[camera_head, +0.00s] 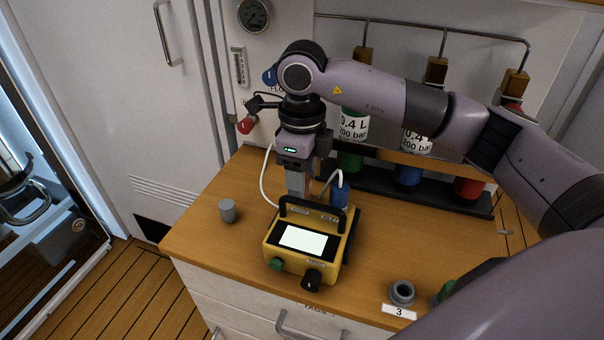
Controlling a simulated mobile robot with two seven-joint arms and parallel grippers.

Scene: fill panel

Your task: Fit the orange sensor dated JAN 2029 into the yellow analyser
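The yellow analyser (313,268) stands on the wooden worktop, with a lit blank screen, a black carry handle, and a green and a black knob at its front. My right gripper (298,188) reaches down just behind the analyser. Its fingertips are partly hidden by the handle and body, so I cannot tell whether they are open or hold anything. A small reddish-orange patch shows beside the fingers, too small to identify. No orange sensor or JAN 2029 date can be made out. My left gripper is not in view.
A grey cylindrical piece (228,211) stands left of the analyser. A grey ring-shaped cup (402,292) sits by a label "3" at the front right. White tubing (265,185) runs behind the analyser. A rack of gas bottles (409,172) lines the back. The left worktop is mostly clear.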

